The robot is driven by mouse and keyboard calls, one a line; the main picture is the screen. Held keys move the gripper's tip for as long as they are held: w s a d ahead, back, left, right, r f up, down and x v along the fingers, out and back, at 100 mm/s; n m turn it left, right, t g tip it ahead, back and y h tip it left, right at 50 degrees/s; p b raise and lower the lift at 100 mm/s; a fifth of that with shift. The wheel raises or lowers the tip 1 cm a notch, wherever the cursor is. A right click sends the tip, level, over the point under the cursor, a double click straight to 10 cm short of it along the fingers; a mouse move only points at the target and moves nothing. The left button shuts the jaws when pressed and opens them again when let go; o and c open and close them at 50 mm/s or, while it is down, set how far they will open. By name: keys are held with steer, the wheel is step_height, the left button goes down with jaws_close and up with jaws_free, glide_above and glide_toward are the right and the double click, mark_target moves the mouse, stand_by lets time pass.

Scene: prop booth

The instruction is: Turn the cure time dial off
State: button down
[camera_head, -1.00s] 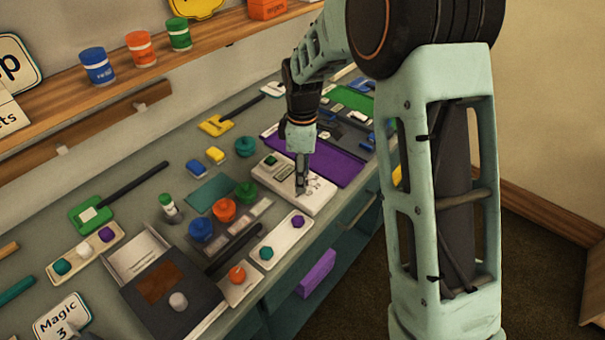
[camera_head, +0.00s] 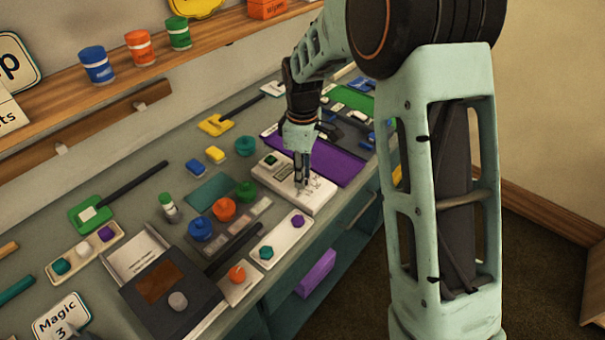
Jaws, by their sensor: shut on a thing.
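A white control box (camera_head: 277,174) lies on the grey bench, with a green knob (camera_head: 271,160) at its far left, a small display panel and dark markings on its top. My gripper (camera_head: 302,184) points down over the right part of this box, its fingers close together at the markings. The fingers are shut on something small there. They hide it, and I take it to be the cure time dial, but its pointer cannot be read.
A purple mat (camera_head: 335,164) lies behind the box. A white strip (camera_head: 295,239) with purple and green knobs, an orange jar (camera_head: 224,209), a blue jar (camera_head: 201,229) and a dark box (camera_head: 190,322) stand to the left. A shelf (camera_head: 120,80) runs along the wall.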

steer(key=m, duration=0.9)
steer(key=shift+b, duration=0.35)
steer(key=m, duration=0.4)
steer(key=shift+m, duration=2.4)
steer(key=c, duration=1.7)
jaws_free()
steer(key=shift+r, duration=0.1)
